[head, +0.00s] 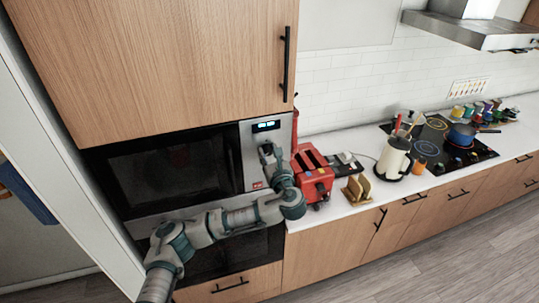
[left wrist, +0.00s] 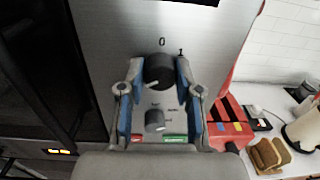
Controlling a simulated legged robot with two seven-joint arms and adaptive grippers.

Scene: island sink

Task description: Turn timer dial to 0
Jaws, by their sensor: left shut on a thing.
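The oven's black upper round dial (left wrist: 159,71) sits on the steel control panel (left wrist: 110,30), with a "0" printed above it and a "1" to its upper right. A short pale mark shows on the dial's lower left. I take this to be the timer dial. My left gripper (left wrist: 161,72) is shut on this dial, one finger on each side. In the head view my left gripper (head: 267,150) is at the panel below the lit display (head: 266,126), and it hides most of the dial. A second, smaller dial (left wrist: 154,121) is below, between the fingers. My right gripper is not in view.
The dark glass microwave door (head: 170,170) is left of the panel. A red toaster (head: 312,172) stands close on the right, beside my wrist. A wooden holder (head: 357,188), cream jug (head: 393,158) and hob (head: 440,145) are farther along the white counter.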

